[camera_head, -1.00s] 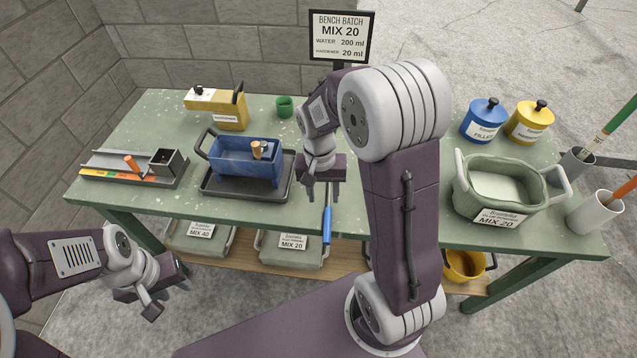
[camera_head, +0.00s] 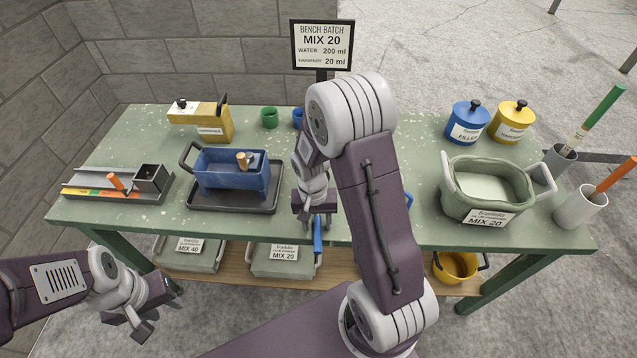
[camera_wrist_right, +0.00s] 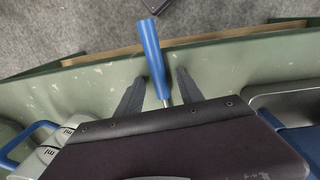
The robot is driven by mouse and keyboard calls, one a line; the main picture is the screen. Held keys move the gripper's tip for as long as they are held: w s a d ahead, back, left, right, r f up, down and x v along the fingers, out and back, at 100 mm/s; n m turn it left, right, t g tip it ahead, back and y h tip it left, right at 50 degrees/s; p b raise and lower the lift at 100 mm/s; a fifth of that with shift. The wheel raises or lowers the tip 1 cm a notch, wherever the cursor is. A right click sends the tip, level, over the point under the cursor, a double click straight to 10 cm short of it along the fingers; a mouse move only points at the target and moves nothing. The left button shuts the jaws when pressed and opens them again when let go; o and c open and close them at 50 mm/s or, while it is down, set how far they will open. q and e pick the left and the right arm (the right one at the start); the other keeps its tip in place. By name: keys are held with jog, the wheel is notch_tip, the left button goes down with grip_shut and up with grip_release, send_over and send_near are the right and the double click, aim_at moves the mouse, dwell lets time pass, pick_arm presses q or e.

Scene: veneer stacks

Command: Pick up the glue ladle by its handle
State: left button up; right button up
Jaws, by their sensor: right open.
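The glue ladle's blue handle (camera_head: 318,236) sticks out past the front edge of the green table, just below my right gripper (camera_head: 314,218). In the right wrist view, the handle (camera_wrist_right: 152,55) lies between the two spread fingers of my right gripper (camera_wrist_right: 160,80), with a gap on each side. A short metal shaft shows below the handle there; the ladle's bowl is hidden behind my gripper body. My left gripper (camera_head: 150,310) is low at the left, in front of the table, empty with its fingers apart.
A blue tub (camera_head: 228,178) on a dark tray (camera_head: 270,203) stands left of my right gripper. A green bucket (camera_head: 450,206) stands right. My right arm hides the table's middle, where a blue handle (camera_head: 408,199) peeks out. A lower shelf (camera_head: 335,263) holds lidded boxes.

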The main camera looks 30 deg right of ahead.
grip_shut()
